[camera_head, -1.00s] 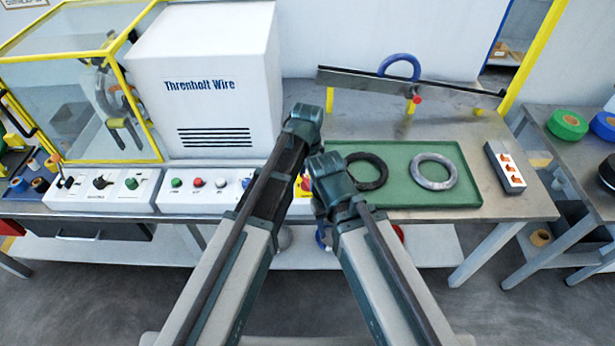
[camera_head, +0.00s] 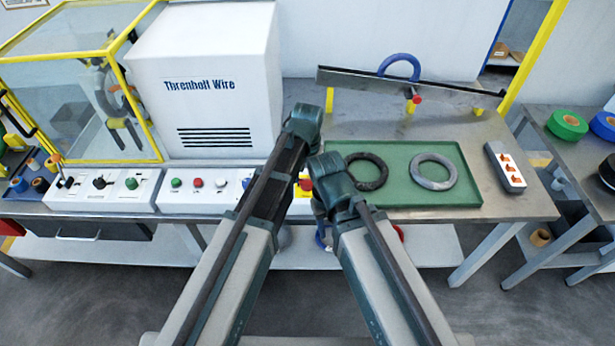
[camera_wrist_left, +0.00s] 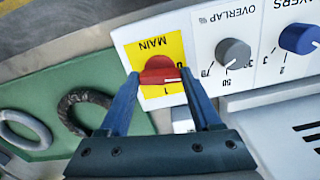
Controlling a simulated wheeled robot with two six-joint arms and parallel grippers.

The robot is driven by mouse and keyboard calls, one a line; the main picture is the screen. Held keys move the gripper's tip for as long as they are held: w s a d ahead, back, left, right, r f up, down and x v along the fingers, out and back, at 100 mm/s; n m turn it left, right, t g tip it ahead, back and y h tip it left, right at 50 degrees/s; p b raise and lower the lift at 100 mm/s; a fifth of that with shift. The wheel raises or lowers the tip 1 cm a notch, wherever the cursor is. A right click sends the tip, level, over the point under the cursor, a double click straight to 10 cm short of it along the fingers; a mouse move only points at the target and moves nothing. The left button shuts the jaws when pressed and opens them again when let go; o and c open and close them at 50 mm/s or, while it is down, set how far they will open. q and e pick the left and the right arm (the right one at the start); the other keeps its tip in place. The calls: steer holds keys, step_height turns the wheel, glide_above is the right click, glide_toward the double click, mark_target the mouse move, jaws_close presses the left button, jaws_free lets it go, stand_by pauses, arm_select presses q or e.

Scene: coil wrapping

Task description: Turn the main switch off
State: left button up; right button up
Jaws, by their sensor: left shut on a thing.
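The main switch is a red knob (camera_wrist_left: 160,72) on a yellow plate (camera_wrist_left: 178,48) marked MAIN, seen upside down in the left wrist view. A pale line on the knob points right in that view, near the 0 and 1 marks; its exact setting is unclear. My left gripper (camera_wrist_left: 159,80) is shut on the knob, one finger on each side. In the head view a bit of the red knob (camera_head: 305,184) shows between my arms, and the left jaws are hidden there. My right gripper's jaws are not visible.
A grey OVERLAP knob (camera_wrist_left: 233,53) and a blue knob (camera_wrist_left: 299,39) sit beside the switch. A green tray (camera_head: 400,197) with a black ring (camera_head: 378,171) and a grey ring (camera_head: 449,173) lies right of my arms. The white machine housing (camera_head: 205,75) stands behind the panel.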

mark_target(307, 179)
arm_select(q)
steer(key=shift+n, duration=0.8)
steer(key=o, duration=1.4)
steer(key=shift+r, duration=0.1)
step_height(307, 179, up, 14)
steer(key=p, duration=1.3)
steer(key=shift+f+p, duration=0.2)
steer(key=shift+p, duration=0.2)
